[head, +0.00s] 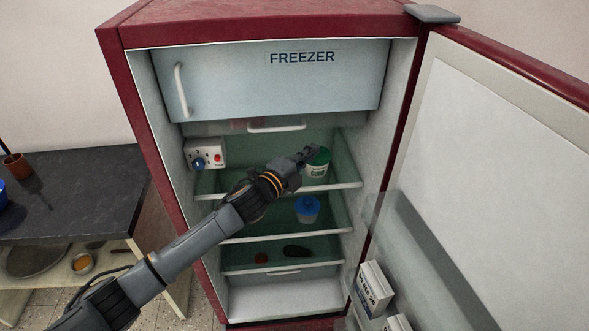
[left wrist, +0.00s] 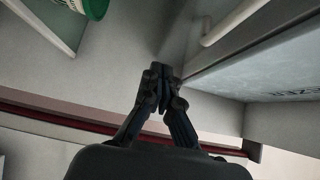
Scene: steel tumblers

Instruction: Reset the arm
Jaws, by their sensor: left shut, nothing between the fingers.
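My left gripper (head: 308,154) reaches into the open red fridge (head: 113,75) and is at the top shelf, in front of and beside a white tub with a green lid (head: 318,165). In the left wrist view the gripper's fingers (left wrist: 160,75) are together with nothing between them. The green-lidded tub (left wrist: 68,4) shows at the top left there, apart from the fingers. My right gripper is in neither view.
The freezer door (head: 270,80) is shut above my arm. A blue-lidded tub (head: 307,209) is on the shelf below. The fridge door (head: 500,170) stands open at the right, with white cartons (head: 374,285) in its rack. A dark counter (head: 75,190) is at the left.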

